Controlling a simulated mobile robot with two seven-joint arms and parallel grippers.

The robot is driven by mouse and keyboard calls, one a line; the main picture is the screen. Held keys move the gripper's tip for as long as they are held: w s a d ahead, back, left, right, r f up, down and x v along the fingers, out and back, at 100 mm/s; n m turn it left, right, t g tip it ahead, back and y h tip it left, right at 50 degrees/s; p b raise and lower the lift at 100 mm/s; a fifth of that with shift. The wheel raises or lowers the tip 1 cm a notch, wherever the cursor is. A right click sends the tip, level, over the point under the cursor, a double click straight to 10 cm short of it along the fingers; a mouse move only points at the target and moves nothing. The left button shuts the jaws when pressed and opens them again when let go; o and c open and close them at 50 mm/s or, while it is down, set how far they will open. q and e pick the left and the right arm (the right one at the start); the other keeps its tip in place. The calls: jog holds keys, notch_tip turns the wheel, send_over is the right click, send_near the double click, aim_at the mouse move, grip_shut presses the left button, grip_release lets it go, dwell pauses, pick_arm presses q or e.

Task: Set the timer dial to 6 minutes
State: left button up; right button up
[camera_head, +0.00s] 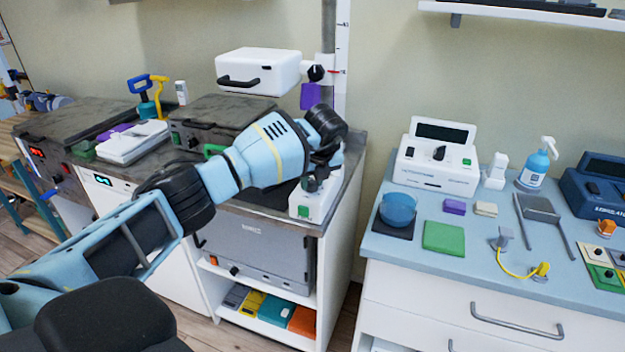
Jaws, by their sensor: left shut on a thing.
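A small white unit with a green button (314,206) stands at the right front corner of the dark counter and looks like the timer. My left arm reaches in from the left, and my left gripper (314,182) points down at the top of this unit. The gripper is shut on what looks like the unit's dial. The fingers and wrist cover the dial, so its scale, pointer and setting cannot be read. My right gripper is not in view.
A white box with a black handle (258,71) hangs above the counter. A gap separates the cabinet from the counter.

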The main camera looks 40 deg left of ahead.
pick_arm(q)
jog(key=shift+c, duration=0.2)
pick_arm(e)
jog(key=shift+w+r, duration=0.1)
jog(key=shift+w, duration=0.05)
